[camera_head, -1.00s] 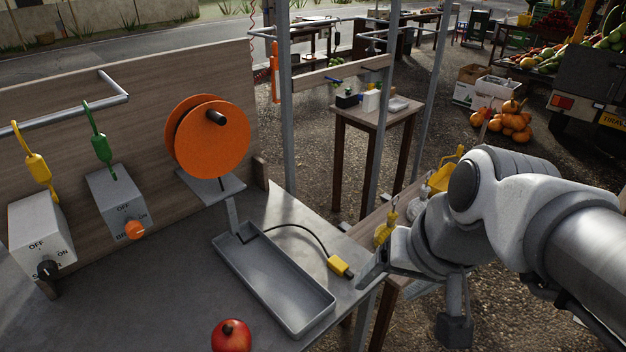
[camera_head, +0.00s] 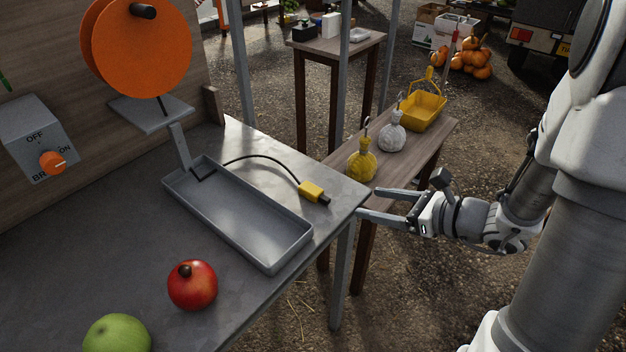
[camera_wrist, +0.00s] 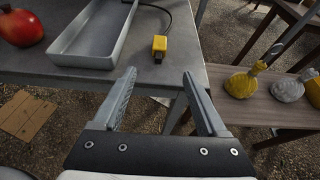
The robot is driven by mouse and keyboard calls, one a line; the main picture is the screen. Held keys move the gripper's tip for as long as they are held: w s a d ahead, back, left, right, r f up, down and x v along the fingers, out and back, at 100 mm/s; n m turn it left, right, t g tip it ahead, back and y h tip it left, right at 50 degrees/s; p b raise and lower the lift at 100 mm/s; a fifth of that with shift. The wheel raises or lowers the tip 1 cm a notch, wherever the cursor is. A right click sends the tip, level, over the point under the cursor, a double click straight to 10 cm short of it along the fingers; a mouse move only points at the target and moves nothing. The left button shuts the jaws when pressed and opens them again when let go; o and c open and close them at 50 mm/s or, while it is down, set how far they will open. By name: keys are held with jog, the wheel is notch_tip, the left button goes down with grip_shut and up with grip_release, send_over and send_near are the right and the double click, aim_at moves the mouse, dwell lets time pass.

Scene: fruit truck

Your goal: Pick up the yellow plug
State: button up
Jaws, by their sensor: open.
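The yellow plug (camera_head: 312,191) lies on the grey table near its right corner, on the end of a black cable that runs to the grey tray. It also shows in the wrist view (camera_wrist: 159,46), ahead of my gripper and about midway between the fingers. My gripper (camera_head: 372,205) is open and empty, just off the table's right corner, to the right of the plug and apart from it. In the wrist view both fingers (camera_wrist: 160,85) point toward the table edge.
The grey tray (camera_head: 262,262) lies left of the plug. A red pomegranate (camera_head: 192,286) and a green apple (camera_head: 117,335) sit in front. A wooden bench (camera_head: 437,137) right of the table holds a yellow bag (camera_head: 362,165), a white bag (camera_head: 392,137) and a yellow basket (camera_head: 424,112).

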jog(key=b, duration=0.2)
send_near(312, 189)
jog(key=w+a+f, duration=0.2)
jog(key=shift+w+a+f, duration=0.1)
jog(key=shift+a+f, duration=0.05)
jog(key=shift+f, duration=0.1)
jog(key=shift+a+r+b+x, duration=0.1)
jog(key=shift+r+b+x, duration=0.25)
jog(key=shift+x, duration=1.2)
jog(key=shift+a+r+b+x, duration=0.15)
jog(key=shift+b+x, duration=0.4)
jog(key=shift+x, duration=1)
grip_shut()
